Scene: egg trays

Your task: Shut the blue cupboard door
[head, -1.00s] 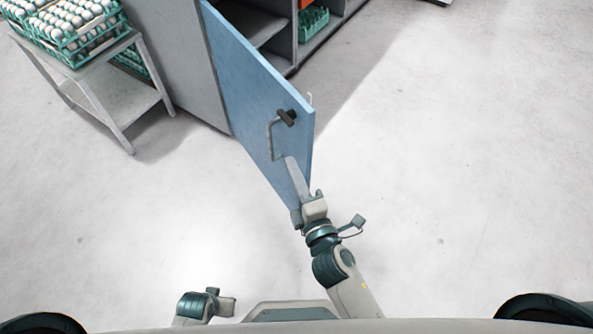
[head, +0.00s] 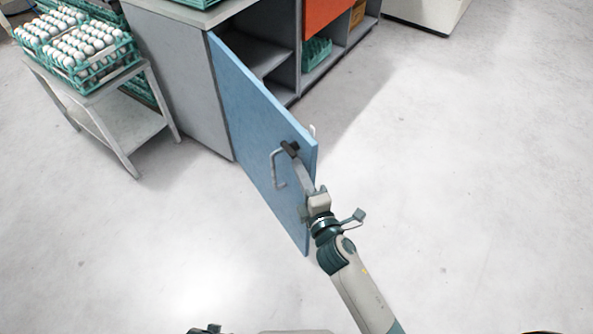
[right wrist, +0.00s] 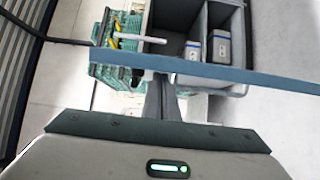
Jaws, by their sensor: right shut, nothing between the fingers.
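The blue cupboard door (head: 255,115) stands wide open, swung out from the grey cupboard (head: 180,75). Its bent grey handle (head: 276,170) is on the face toward the left, near the free edge. My right gripper (head: 299,168) is shut and empty, in front of that face, just right of the handle. Whether it touches the door is unclear. In the right wrist view, the shut fingers (right wrist: 166,100) point at a blue door edge (right wrist: 220,72) crossing the picture. My left gripper is not seen.
A grey trolley (head: 115,125) with egg trays (head: 85,50) stands left of the cupboard. Open shelves (head: 325,75) with a green crate (head: 316,52) and an orange panel (head: 325,14) lie behind the door. The floor at right (head: 470,170) is clear.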

